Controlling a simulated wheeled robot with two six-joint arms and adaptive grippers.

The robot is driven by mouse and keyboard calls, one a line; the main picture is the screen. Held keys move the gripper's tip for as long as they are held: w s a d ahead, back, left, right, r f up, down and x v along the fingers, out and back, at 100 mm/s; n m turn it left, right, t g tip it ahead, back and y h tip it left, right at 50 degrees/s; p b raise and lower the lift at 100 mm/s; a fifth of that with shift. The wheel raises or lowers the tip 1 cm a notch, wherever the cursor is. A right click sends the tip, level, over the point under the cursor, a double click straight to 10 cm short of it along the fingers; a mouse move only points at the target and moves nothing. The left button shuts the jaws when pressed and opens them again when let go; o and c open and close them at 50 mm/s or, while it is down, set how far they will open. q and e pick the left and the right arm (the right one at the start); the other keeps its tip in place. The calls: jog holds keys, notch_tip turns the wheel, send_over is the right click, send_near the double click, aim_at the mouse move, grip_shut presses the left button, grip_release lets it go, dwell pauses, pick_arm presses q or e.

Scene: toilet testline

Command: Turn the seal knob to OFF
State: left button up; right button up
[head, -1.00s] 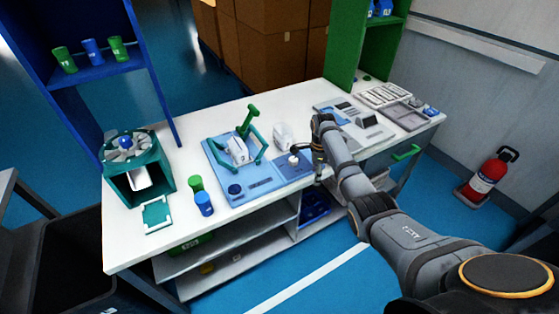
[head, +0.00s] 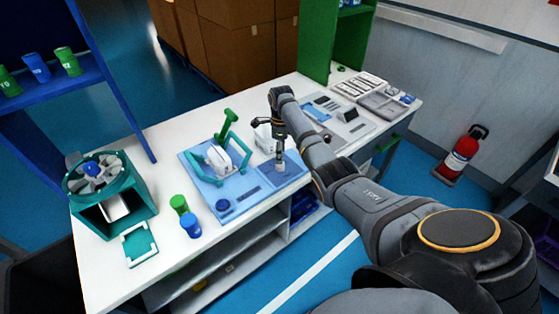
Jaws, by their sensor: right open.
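The light blue test board (head: 243,196) lies on the white bench. It carries a green-handled clamp (head: 224,128) over a white unit (head: 230,155), a dark blue round knob (head: 222,205) at its front left, and a darker panel (head: 284,177) at its right end. A small pale knob (head: 280,167) stands on that panel. I cannot read any label to tell which knob is the seal knob. My right gripper (head: 280,153) is open and points down right over the pale knob. Whether the fingers touch it is hidden. My left gripper is out of view.
A green cup (head: 179,203) and a blue cup (head: 191,224) stand left of the board. A teal fan-topped box (head: 126,202) and a small teal frame (head: 139,244) are further left. Grey panels (head: 338,119) and trays lie at the right.

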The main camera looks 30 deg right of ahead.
aim_at(280, 166)
notch_tip(280, 166, down, 4)
jog(key=shift+w+a+r, duration=0.1)
jog(key=shift+r, duration=0.1)
jog(key=shift+f, duration=0.75)
jog(key=shift+c, duration=0.7)
jog(key=c, duration=0.5)
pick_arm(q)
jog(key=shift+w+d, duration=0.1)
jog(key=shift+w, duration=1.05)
pick_arm(e)
jog(key=c, duration=0.5)
